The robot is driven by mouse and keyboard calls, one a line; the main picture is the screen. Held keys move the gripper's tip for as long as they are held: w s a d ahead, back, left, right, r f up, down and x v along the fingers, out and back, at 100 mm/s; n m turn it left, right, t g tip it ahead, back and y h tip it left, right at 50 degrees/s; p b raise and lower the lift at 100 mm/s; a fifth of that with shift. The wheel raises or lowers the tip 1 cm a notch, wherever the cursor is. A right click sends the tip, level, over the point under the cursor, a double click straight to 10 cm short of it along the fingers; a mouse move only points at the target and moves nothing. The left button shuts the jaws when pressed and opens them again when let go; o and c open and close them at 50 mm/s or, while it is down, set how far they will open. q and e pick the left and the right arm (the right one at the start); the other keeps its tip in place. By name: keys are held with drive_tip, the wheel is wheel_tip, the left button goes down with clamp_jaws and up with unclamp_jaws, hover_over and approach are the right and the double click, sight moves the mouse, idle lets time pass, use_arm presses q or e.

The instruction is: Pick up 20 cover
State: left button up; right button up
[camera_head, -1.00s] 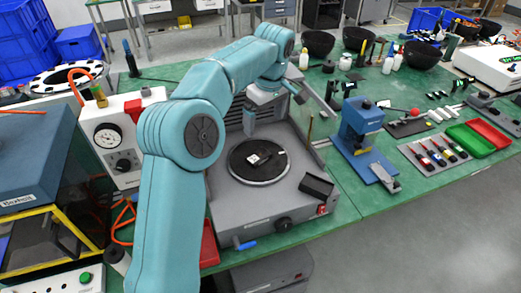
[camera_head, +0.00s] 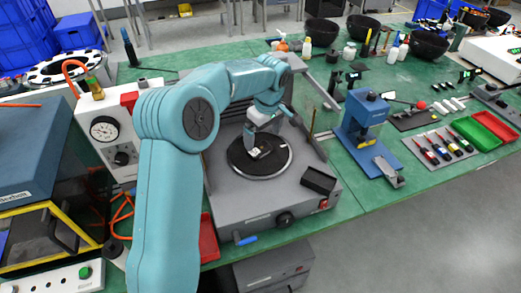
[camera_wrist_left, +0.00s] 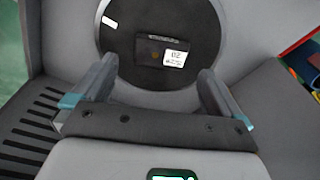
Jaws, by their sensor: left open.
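A small dark cover (camera_wrist_left: 162,51) with a white label lies on a round black plate (camera_wrist_left: 130,72); the label reads upside down in the left wrist view, like "20". In the head view the cover (camera_head: 262,152) is partly hidden by my left gripper (camera_head: 251,142), which points down over the plate (camera_head: 268,169). In the left wrist view my left gripper (camera_wrist_left: 153,82) is open and empty, its two fingers apart. The cover lies just beyond the fingertips, between their lines. My right gripper is not in view.
The plate sits in a grey machine (camera_head: 250,212) with a raised back and side wall. A small black tray (camera_head: 318,181) is at its right front. A blue press (camera_head: 362,120) stands to the right, a gauge box (camera_head: 112,140) to the left. Green table is clear at front right.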

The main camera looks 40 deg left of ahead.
sight(260, 149)
use_arm(q)
drive_tip(key=shift+s+f, duration=0.1)
drive_tip(key=shift+s, duration=0.1)
drive_tip(key=shift+s+a+f, duration=0.1)
drive_tip(key=shift+s+f, duration=0.05)
drive_tip(key=shift+f, duration=0.2)
drive_tip(key=f, duration=0.1)
drive_tip(key=f+p, duration=0.1)
drive_tip(key=a+f, duration=0.1)
drive_tip(key=f, duration=0.1)
drive_tip(key=shift+w+f, duration=0.1)
drive_tip(key=shift+w, duration=0.3)
drive_tip(key=shift+d+f, duration=0.1)
drive_tip(key=shift+f, duration=0.05)
drive_tip(key=shift+s, duration=0.25)
drive_tip(key=shift+w, duration=0.15)
drive_tip(key=c, duration=0.9)
drive_tip(key=shift+c, duration=0.7)
